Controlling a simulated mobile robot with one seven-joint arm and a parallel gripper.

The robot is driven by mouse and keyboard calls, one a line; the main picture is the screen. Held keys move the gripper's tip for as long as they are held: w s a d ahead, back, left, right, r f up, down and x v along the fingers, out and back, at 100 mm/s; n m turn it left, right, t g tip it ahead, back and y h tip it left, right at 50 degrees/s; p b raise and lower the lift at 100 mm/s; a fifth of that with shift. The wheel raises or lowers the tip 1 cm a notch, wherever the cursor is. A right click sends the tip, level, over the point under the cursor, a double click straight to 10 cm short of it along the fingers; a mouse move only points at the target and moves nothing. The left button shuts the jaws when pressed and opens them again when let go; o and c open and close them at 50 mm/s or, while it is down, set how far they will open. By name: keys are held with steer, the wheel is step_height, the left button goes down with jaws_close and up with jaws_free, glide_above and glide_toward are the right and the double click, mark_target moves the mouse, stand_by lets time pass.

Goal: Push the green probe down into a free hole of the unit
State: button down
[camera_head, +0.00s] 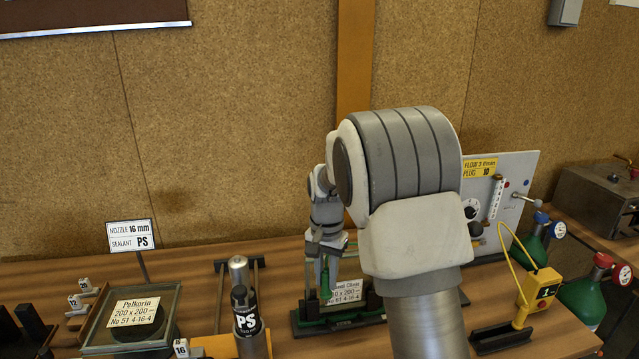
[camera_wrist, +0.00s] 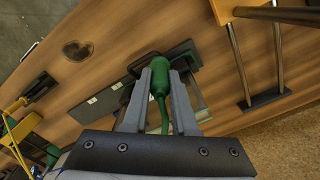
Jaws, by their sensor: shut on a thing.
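My gripper (camera_head: 326,248) points down in the head view, shut on the green probe (camera_head: 324,283). In the wrist view the gripper (camera_wrist: 161,78) has the probe (camera_wrist: 159,80) between its two grey fingers, with the bulbous handle toward the tips and a thin green cord or stem running back. A glass unit with a white label (camera_head: 347,297) stands in a dark green frame (camera_head: 345,322) directly by the probe. The dark frame plate (camera_wrist: 180,53) shows beyond the fingertips in the wrist view. No hole can be made out, nor whether the probe touches the unit.
Another unit (camera_head: 92,326), labelled Pelkorin, lies at the left. A PS sealant cartridge (camera_head: 249,322) stands left of the frame. A yellow tester (camera_head: 538,297), a flow panel (camera_head: 512,180) and green gas bottles (camera_head: 590,297) are at the right.

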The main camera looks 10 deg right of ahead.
steer(key=w+r+m+p, duration=0.4)
steer(key=r, duration=0.3)
steer(key=w+r+m+p, duration=0.4)
steer(key=r+m, duration=0.1)
steer(key=r, duration=0.2)
steer(key=shift+w+d+r+m, duration=0.2)
steer(key=shift+r+m, duration=0.1)
steer(key=shift+r, duration=0.05)
steer(key=shift+f+b, duration=1.45)
steer(key=shift+f, duration=1.5)
steer(key=shift+f+b, duration=0.7)
steer(key=shift+f, duration=1.4)
steer(key=c, duration=0.6)
jaws_free()
steer(key=shift+r, duration=0.1)
step_height(320, 180, up, 17)
steer(key=shift+r, duration=0.2)
